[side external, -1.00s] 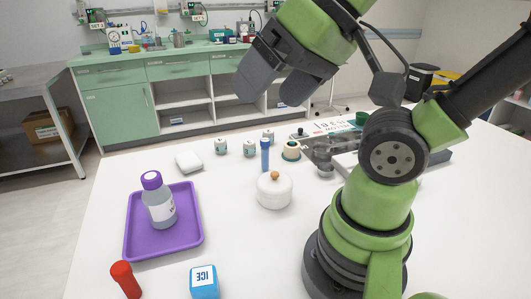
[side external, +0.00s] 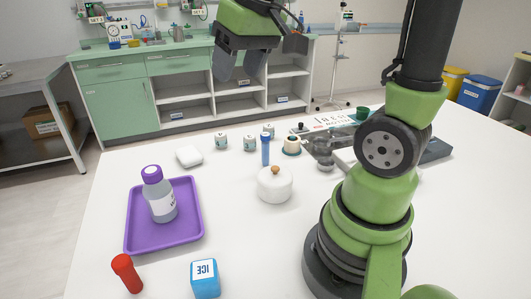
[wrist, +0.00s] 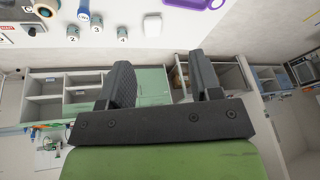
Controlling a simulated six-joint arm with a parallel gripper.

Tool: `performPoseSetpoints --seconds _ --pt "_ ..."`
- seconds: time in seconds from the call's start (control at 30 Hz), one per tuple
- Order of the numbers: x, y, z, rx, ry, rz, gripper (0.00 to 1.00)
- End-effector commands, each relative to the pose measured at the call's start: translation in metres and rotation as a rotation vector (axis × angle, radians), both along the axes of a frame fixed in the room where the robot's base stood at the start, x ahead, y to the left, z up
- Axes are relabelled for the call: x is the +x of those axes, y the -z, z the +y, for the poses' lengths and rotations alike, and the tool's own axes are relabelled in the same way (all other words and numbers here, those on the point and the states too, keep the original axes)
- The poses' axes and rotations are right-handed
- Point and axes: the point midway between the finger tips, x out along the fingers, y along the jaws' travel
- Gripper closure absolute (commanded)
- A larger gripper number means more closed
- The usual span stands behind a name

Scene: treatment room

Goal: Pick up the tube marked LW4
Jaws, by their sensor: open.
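A slim blue tube (side external: 265,152) stands upright on the white table, behind a round white lidded pot (side external: 275,186). The blue tube also shows at the top of the wrist view (wrist: 83,11). A red tube-like piece (side external: 127,274) is at the table's front left. I cannot read LW4 on either. My gripper (side external: 238,68) is open and empty, raised beyond the far table edge in the side view. In the wrist view its two fingers (wrist: 160,63) are wide apart, with cabinets behind them and no tube between them.
Small numbered white jars (side external: 249,144) stand close to the blue tube. A white block (side external: 189,156), a purple tray (side external: 132,243) with a bottle (side external: 159,196), and a blue ICE block (side external: 205,279) are left. Grey equipment (side external: 325,150) stands right of the tube.

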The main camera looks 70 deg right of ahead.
Motion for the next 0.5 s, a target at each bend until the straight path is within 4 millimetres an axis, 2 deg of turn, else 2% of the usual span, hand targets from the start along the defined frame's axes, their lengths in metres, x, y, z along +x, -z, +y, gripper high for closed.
performPoseSetpoints --seconds 0.03,0.1,0.2,0.3,0.4,0.5 --pt "0.012 0.012 -0.019 -0.010 0.009 0.049 0.42" --pt "0.025 0.028 -0.045 -0.023 0.007 0.107 0.42" --pt "0.037 0.056 -0.084 -0.029 0.002 0.189 0.42" --pt "0.041 0.088 -0.120 -0.025 -0.009 0.260 0.42" --pt "0.039 0.116 -0.147 -0.013 -0.019 0.315 0.42" --pt "0.035 0.136 -0.165 -0.002 -0.028 0.351 0.42"
